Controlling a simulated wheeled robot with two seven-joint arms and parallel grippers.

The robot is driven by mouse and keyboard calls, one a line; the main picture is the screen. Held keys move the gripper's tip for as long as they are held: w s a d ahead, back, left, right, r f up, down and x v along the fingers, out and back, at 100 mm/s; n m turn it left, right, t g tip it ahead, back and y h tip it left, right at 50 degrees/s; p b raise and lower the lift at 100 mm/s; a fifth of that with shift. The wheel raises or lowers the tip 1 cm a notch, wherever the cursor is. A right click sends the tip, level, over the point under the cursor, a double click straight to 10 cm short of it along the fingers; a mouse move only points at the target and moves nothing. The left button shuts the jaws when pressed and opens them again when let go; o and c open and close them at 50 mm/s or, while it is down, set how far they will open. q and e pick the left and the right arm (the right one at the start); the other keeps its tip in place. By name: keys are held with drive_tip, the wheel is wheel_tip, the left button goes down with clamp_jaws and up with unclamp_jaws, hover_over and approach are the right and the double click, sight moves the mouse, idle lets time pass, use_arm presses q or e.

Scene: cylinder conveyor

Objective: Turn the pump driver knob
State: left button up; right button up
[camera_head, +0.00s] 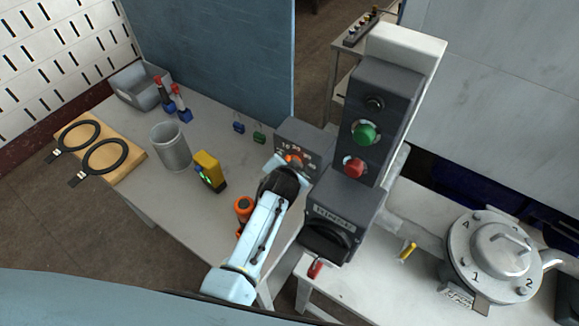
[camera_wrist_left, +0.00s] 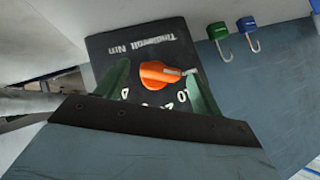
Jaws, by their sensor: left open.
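The pump driver is a dark box (camera_head: 304,133) with an orange knob (camera_head: 294,160) and white dial numbers on its face. In the left wrist view the orange knob (camera_wrist_left: 158,74) faces the camera, with a pale pointer at its right side. My left gripper (camera_head: 287,168) is in front of the box's face. In the left wrist view my left gripper (camera_wrist_left: 160,78) is open, one greenish finger on each side of the knob. I cannot tell whether the fingers touch it. The gripper body hides part of the dial. My right gripper is not in view.
A control tower with a green button (camera_head: 365,133) and a red button (camera_head: 354,167) stands right of the box. An orange object (camera_head: 243,206) is close beside my arm. A yellow meter (camera_head: 210,171), metal cup (camera_head: 170,147) and padlocks (camera_head: 239,127) are on the table.

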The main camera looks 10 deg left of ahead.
use_arm(q)
drive_tip(key=shift+w+f, duration=0.15)
drive_tip(key=c, duration=1)
drive_tip(key=h+p, duration=0.1)
drive_tip(key=p, duration=0.1)
drive_tip(key=n+h+p, duration=0.1)
drive_tip(key=shift+w+a+g+p, duration=0.1)
drive_tip(key=shift+a+g+p, duration=0.15)
drive_tip(key=shift+g+p, duration=0.15)
drive_tip(key=shift+n+h, duration=0.3)
